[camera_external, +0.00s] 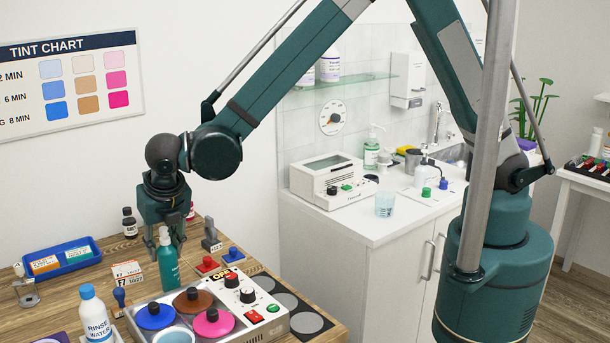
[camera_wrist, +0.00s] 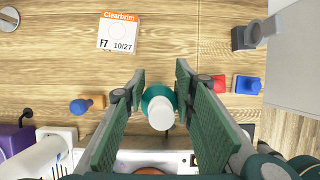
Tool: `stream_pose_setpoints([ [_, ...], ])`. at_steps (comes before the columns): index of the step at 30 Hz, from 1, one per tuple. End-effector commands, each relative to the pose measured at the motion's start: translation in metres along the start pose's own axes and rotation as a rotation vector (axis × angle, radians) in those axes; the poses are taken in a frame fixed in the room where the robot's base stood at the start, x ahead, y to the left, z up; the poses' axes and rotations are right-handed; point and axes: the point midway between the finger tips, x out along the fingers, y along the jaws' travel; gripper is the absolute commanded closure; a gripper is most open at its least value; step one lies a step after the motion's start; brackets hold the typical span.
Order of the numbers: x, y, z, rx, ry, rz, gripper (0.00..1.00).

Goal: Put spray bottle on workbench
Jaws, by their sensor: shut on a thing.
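The teal spray bottle (camera_external: 168,268) is upright at the wooden workbench (camera_external: 84,285), just behind the tint warmer unit. My gripper (camera_external: 164,236) is over it, pointing down, with its fingers around the bottle's top. In the wrist view the bottle's white top and teal shoulder (camera_wrist: 160,108) sit between the two green finger pads, and my gripper (camera_wrist: 159,100) is shut on it. The bottle's base is partly hidden by the unit, so I cannot tell whether it touches the bench.
The warmer unit (camera_external: 249,306) with coloured lids stands in front. A rinse water bottle (camera_external: 96,318), a small labelled box (camera_external: 126,272), a blue tray (camera_external: 55,262) and a dark bottle (camera_external: 130,226) stand nearby. Red (camera_external: 207,266) and blue (camera_external: 234,256) stampers sit to the right.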

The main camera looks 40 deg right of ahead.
Motion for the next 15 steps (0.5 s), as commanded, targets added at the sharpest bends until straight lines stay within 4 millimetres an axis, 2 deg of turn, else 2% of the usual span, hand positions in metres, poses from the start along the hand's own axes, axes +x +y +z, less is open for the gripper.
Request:
stream_pose_setpoints([
  [6,0.0032,0.0001,-0.0013,0.0,0.0,0.0,0.88],
  [7,0.0033,0.0001,-0.0013,0.0,0.0,0.0,0.72],
  [10,0.0025,0.0001,-0.001,0.0,0.0,0.0,0.59],
  [15,0.0024,0.0001,-0.001,0.0,0.0,0.0,0.58],
])
